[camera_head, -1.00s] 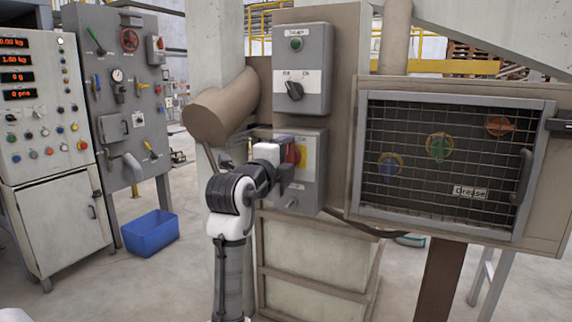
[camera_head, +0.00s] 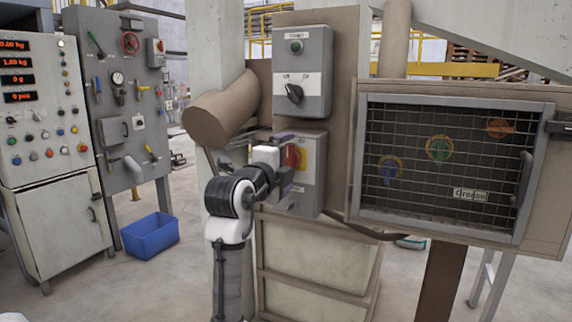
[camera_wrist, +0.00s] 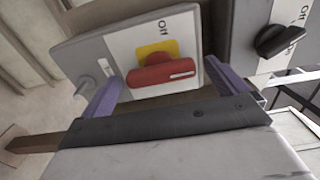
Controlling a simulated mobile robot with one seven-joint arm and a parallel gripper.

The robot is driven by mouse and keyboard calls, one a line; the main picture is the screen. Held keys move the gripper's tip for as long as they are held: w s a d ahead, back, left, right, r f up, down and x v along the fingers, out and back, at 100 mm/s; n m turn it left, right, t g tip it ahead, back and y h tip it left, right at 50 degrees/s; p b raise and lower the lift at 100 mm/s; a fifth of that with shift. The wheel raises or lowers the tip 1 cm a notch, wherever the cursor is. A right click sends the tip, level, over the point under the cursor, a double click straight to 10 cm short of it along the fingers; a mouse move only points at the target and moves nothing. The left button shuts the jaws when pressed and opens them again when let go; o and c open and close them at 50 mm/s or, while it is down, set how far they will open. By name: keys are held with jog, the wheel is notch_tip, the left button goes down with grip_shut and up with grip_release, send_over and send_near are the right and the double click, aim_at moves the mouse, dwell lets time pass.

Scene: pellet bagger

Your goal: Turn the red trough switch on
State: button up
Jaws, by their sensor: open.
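The red trough switch (camera_wrist: 160,75) is a red rotary handle on a yellow plate, set on a grey box (camera_head: 309,180). In the head view, the red handle (camera_head: 291,156) is partly hidden by my gripper (camera_head: 284,163). In the wrist view, my open gripper (camera_wrist: 162,82) has its purple fingers at either side of the handle, with gaps visible. I cannot see clear contact. The handle lies nearly level in that picture, and an "Off" label shows above it to the right.
A second grey box (camera_head: 301,75) with a black knob (camera_head: 293,93) and a green button is just above. A small metal toggle (camera_wrist: 105,67) sits beside the red switch. A mesh-fronted cabinet (camera_head: 357,150) stands to the right. A brown cylinder (camera_head: 212,115) juts out at left.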

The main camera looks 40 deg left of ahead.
jog(key=b+v, duration=0.1)
jog(key=v, duration=1.2)
jog(key=shift+s, duration=0.25)
jog(key=shift+d, duration=0.1)
